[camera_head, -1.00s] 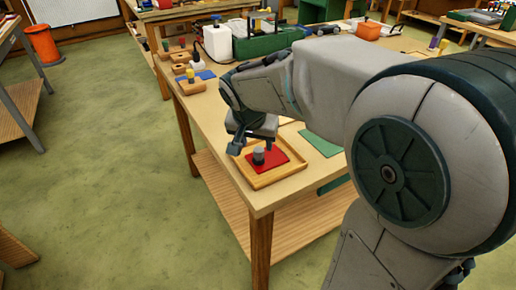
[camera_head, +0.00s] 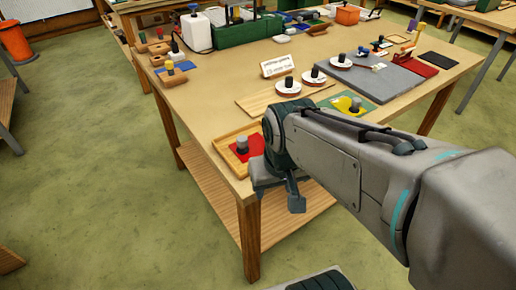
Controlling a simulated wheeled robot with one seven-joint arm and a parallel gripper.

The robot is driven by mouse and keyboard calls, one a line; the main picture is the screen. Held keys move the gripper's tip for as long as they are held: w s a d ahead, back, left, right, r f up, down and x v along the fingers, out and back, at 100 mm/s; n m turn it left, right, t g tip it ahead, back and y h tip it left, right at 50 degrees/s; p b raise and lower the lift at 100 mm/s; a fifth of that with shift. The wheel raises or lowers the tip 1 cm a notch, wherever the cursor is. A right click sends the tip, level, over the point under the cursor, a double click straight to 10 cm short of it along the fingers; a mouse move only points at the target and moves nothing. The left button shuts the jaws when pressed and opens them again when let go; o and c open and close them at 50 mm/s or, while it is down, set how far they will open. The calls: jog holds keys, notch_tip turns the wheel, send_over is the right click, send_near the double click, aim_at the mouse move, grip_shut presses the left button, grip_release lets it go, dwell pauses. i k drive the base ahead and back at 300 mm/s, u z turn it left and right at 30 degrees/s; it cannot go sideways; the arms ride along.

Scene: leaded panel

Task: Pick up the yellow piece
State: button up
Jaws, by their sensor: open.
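A yellow piece (camera_head: 342,103) with a dark knob lies on a green sheet (camera_head: 332,103) on the workbench, right of the middle in the head view. My gripper (camera_head: 282,194) is at the near edge of the workbench, below and left of the yellow piece and well apart from it. One finger shows clearly, pointing down; the other is mostly hidden by my wrist. The gripper is open, and I see nothing held in it.
A wooden tray (camera_head: 222,143) with a red piece (camera_head: 255,143) and grey knob sits beside my wrist. A wooden board (camera_head: 262,103), white discs with dark knobs (camera_head: 288,88) and a grey board (camera_head: 385,80) lie around the green sheet. A green toolbox (camera_head: 250,31) stands behind.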

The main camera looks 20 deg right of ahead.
aim_at(353, 108)
jog(key=z, duration=2.4)
jog(key=i, duration=1.8)
jog(key=u, duration=0.4)
